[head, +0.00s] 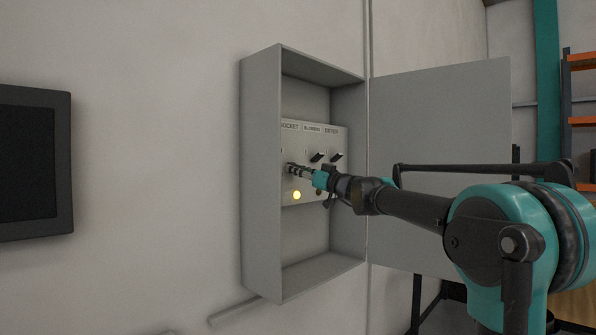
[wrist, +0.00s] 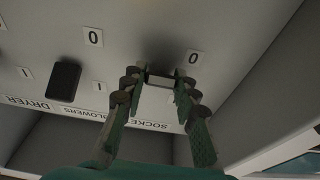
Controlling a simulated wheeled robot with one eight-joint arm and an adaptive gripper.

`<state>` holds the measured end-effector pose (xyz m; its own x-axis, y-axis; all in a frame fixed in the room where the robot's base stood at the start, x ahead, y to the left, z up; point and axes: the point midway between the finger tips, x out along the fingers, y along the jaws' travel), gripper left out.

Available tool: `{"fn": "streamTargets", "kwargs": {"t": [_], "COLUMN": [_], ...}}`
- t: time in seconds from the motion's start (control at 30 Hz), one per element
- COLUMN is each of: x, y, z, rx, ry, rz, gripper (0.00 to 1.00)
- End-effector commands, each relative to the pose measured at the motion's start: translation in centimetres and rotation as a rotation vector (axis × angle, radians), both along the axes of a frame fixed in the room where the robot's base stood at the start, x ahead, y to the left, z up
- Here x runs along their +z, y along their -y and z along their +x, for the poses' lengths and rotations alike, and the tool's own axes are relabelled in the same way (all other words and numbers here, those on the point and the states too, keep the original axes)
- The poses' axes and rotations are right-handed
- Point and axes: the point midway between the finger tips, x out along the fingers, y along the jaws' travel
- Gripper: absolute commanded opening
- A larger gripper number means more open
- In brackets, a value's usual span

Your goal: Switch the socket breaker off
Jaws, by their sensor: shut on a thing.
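The grey breaker box (head: 260,180) is fixed to the wall with its door (head: 440,115) swung open to the right. Inside, the panel (head: 292,140) carries the labels SOCKET, BLOWERS and DRYER. My gripper (head: 291,168) reaches in from the right to the left column, under SOCKET. In the wrist view my gripper (wrist: 159,79) has both fingers closed around the socket breaker's lever, which the fingertips mostly hide. The panel appears upside down there. I cannot tell the lever's exact position.
The blowers lever (head: 318,157) and dryer lever (head: 336,157) stand close to the right of my gripper. A yellow lamp (head: 297,195) glows below the socket column. Box walls enclose the panel. A dark screen (head: 35,165) hangs on the wall at left.

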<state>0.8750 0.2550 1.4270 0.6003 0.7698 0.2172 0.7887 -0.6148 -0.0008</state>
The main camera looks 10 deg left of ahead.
Motion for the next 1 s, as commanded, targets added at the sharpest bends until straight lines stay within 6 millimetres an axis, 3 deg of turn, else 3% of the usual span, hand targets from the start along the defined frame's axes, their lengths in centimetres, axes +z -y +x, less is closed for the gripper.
{"fn": "streamTargets", "kwargs": {"t": [0.13,0.17,0.3,0.67,1.0], "x": [0.0,0.0,0.0,-0.1,-1.4], "y": [0.0,0.0,0.0,0.3,4.8], "z": [0.0,0.0,0.0,-0.2,-3.7], "rx": [0.0,0.0,0.0,-0.001,-0.003], "ry": [-0.001,-0.001,0.0,-0.001,-0.001], "rz": [-0.001,-0.001,-0.001,-0.002,-0.002], "gripper": [0.0,0.33,0.5,0.5,0.5]}}
